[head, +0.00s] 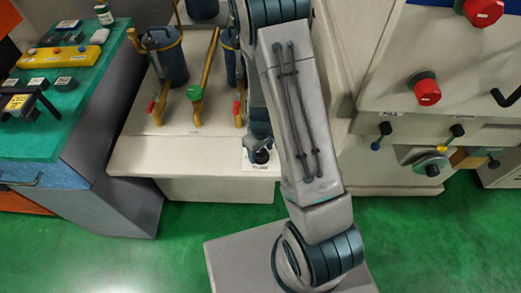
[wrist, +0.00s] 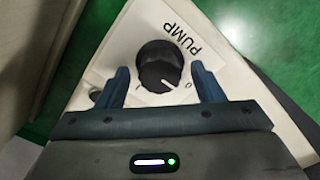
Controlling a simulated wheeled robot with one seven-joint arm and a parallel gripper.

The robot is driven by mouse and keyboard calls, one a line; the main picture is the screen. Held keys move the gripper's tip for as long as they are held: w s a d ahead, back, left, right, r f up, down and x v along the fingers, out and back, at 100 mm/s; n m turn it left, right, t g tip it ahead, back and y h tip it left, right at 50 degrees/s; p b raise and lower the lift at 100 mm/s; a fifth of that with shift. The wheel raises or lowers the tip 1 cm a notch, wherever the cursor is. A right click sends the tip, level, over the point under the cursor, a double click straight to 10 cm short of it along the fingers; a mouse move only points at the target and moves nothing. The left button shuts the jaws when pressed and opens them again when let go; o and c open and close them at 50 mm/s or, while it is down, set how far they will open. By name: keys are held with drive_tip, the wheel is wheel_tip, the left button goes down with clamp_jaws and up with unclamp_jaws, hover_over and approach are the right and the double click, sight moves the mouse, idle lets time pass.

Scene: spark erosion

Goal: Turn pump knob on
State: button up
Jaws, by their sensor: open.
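The pump knob (wrist: 160,68) is round and black with a white pointer line, on a white plate (wrist: 205,25) marked PUMP. In the wrist view the pointer is turned toward the lower right, close to a "0" mark. My gripper (wrist: 160,82) is open, with one blue finger on each side of the knob and a visible gap on both sides. I cannot tell how deep the fingers reach. In the head view the knob (head: 261,156) sits at the front edge of the pale bench, partly hidden by my arm.
The pale bench (head: 140,160) carries blue canisters (head: 168,58) and yellow pipes with red and green valve handles. A green-topped table (head: 40,140) stands at left. A machine with red buttons (head: 425,90) and small knobs stands at right. Green floor is open in front.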

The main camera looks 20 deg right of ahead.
drive_tip(key=c, duration=1)
drive_tip(key=shift+o, duration=0.2)
drive_tip(key=shift+m, duration=0.3)
drive_tip(key=m+b, duration=0.1)
drive_tip(key=m, duration=0.2)
drive_tip(key=shift+m, duration=0.3)
drive_tip(key=m, duration=0.4)
drive_tip(key=shift+m, duration=0.3)
drive_tip(key=m, duration=0.4)
drive_tip(key=shift+m, duration=0.3)
drive_tip(key=shift+m+p, duration=0.4)
drive_tip(key=shift+m, duration=1.8)
